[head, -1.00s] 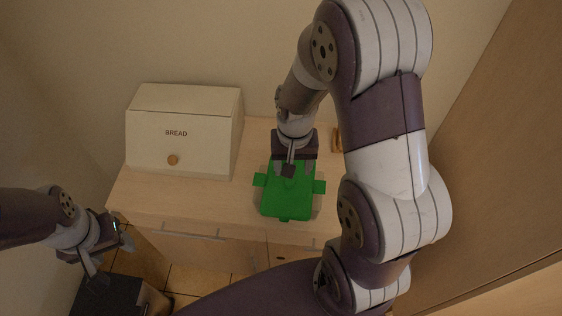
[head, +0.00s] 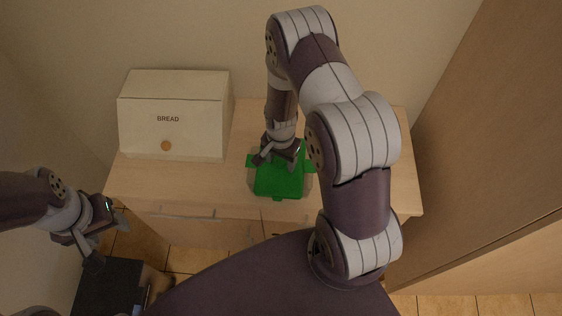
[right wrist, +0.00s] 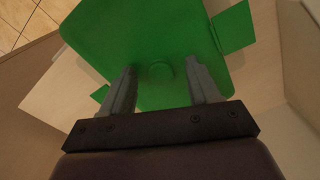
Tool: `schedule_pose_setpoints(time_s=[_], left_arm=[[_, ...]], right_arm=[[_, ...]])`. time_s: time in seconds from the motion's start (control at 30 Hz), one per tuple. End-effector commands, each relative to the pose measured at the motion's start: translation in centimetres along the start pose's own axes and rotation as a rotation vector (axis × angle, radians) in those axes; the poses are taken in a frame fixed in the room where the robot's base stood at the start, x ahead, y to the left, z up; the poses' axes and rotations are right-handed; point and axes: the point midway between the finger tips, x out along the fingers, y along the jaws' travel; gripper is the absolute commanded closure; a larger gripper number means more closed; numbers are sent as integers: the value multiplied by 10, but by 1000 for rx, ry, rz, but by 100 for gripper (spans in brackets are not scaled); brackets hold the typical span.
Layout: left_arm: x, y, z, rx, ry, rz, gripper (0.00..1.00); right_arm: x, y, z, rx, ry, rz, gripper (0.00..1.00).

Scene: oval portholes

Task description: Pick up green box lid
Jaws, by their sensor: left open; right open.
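The green box lid (head: 279,182) lies on top of a box on the wooden counter, with tabs sticking out at its sides. It fills much of the right wrist view (right wrist: 150,40), where a round raised knob (right wrist: 160,76) shows at its middle. My right gripper (head: 277,160) is over the lid, pointing down. In the right wrist view its two fingers (right wrist: 160,82) are apart, one on either side of the knob, and hold nothing. I cannot tell whether the fingers touch the lid. My left gripper (head: 106,243) is open and empty at the lower left, away from the counter.
A cream bread box (head: 172,115) with a round knob stands on the counter (head: 180,184), left of the lid. A tall brown panel (head: 480,150) rises at the right. Drawers are under the counter's front edge.

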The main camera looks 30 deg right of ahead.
Motion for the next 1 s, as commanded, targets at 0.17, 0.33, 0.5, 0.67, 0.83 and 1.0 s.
schedule_pose_setpoints(time_s=[0.17, 0.33, 0.5, 0.67, 0.83, 1.0], left_arm=[[1, 0, 0, 0, 0, 0, 43], [1, 0, 0, 0, 0, 0, 43], [1, 0, 0, 0, 0, 0, 43], [2, 0, 0, 0, 0, 0, 43], [8, 0, 1, 0, 0, 0, 43], [19, 0, 2, 0, 0, 0, 43]], right_arm=[[0, 0, 0, 0, 1, -1, 39], [0, 0, 0, 0, 0, -1, 94], [0, 0, 0, 0, 1, -1, 100], [-1, 0, 0, 0, 1, -1, 100], [-16, -1, -1, 0, 3, -4, 100], [-46, 12, 0, 4, 2, -2, 100]])
